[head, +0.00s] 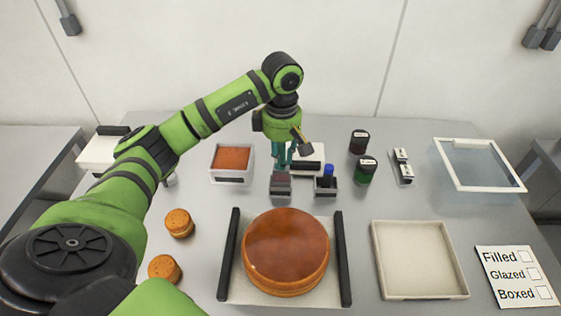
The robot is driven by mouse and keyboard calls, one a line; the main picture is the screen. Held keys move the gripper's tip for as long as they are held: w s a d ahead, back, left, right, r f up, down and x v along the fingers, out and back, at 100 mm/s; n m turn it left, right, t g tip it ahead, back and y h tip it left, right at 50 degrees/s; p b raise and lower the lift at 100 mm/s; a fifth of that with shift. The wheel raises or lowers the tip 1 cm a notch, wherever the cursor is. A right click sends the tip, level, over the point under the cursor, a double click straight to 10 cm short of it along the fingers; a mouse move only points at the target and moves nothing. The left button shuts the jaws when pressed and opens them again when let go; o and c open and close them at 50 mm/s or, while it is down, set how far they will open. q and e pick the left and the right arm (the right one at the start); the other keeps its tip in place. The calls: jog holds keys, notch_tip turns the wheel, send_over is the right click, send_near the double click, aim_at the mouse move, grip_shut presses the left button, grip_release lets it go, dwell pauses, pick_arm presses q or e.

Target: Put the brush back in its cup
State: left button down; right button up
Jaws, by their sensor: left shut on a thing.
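My left gripper (285,161) points down near the back middle of the table, with its teal fingers shut on a thin thing I take to be the brush (304,143). Its dark, blocky end and a pale band show tilted beside the fingers, on the right; the rest is hidden by the gripper. A small grey cup (280,188) with a dark reddish inside stands just below the fingertips. I cannot tell whether the brush touches it. A second small grey cup (326,187) to its right holds a blue-topped thing (328,170). My right gripper is out of view.
A round brown cake (286,250) sits on a tray with black side bars in front. An orange-filled box (232,162) stands left, two dark jars (366,171) right. An empty cream tray (419,258), a glass-lidded frame (480,165) and a checklist card (517,276) lie further right.

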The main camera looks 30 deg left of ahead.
pick_arm(q)
notch_tip(320, 180, down, 4)
jog(key=shift+r+p, duration=0.2)
jog(key=shift+p, duration=0.85)
jog(key=shift+a+f, duration=0.1)
jog(key=shift+f, duration=0.2)
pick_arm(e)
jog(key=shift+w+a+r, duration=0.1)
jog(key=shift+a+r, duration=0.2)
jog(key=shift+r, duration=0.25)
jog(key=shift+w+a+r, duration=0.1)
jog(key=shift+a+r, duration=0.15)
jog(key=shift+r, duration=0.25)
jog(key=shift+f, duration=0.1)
pick_arm(q)
jog(key=shift+f+b, duration=0.2)
jog(key=shift+b, duration=0.15)
jog(key=c, duration=1.1)
grip_release()
jog(key=shift+r, duration=0.1)
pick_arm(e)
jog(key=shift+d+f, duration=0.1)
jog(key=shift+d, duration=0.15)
